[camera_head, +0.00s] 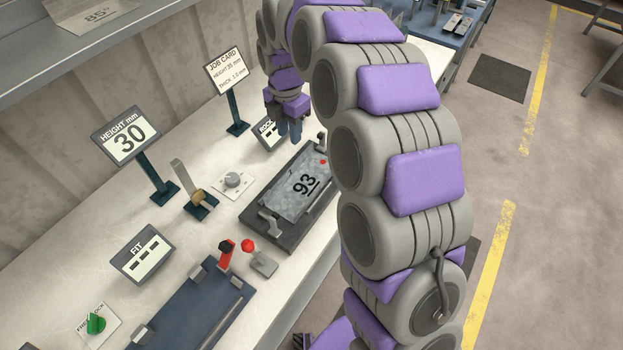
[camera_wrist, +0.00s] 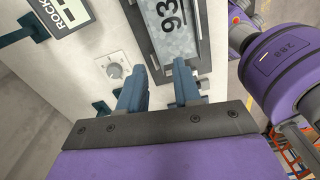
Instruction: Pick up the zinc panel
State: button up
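The zinc panel (camera_head: 290,198) is a mottled grey plate marked "93", with a red dot near its far end. It lies flat in a dark tray-like fixture (camera_head: 252,217) on the white bench. My arm hides part of the fixture's right side. My gripper (camera_head: 288,132) is above the bench, beyond the far end of the panel in the head view. In the wrist view my gripper (camera_wrist: 158,72) has its two blue fingers apart with nothing between them. The panel (camera_wrist: 178,42) shows beyond the fingertips there, not touched by them.
Close by stand a dial plate (camera_head: 233,181), the ROCK display (camera_head: 269,133), the job card sign (camera_head: 226,70) and the "30" height sign (camera_head: 128,137). Red-handled levers (camera_head: 226,254) and a blue bed (camera_head: 195,310) are nearer. Open floor lies to the right.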

jog(key=w+n, duration=0.1)
jog(key=w, duration=0.1)
jog(key=b, duration=0.3)
send_over(290, 170)
jog(key=f, duration=1.2)
jog(key=shift+s+d+f, duration=0.1)
jog(key=shift+d+f, duration=0.15)
jog(key=shift+f, duration=0.05)
jog(key=shift+w+a+f+b, duration=0.1)
jog(key=shift+f+b, duration=0.15)
jog(key=shift+f, duration=0.75)
jog(key=shift+w+a+f+b, duration=0.1)
jog(key=shift+w+f+b, duration=0.1)
jog(key=shift+f, duration=0.75)
jog(key=shift+w+a+f+b, duration=0.1)
jog(key=shift+f+b, duration=0.15)
jog(key=shift+f, duration=0.75)
jog(key=shift+s, duration=0.1)
jog(key=shift+r, duration=0.1)
jog(key=shift+c, duration=0.3)
grip_shut()
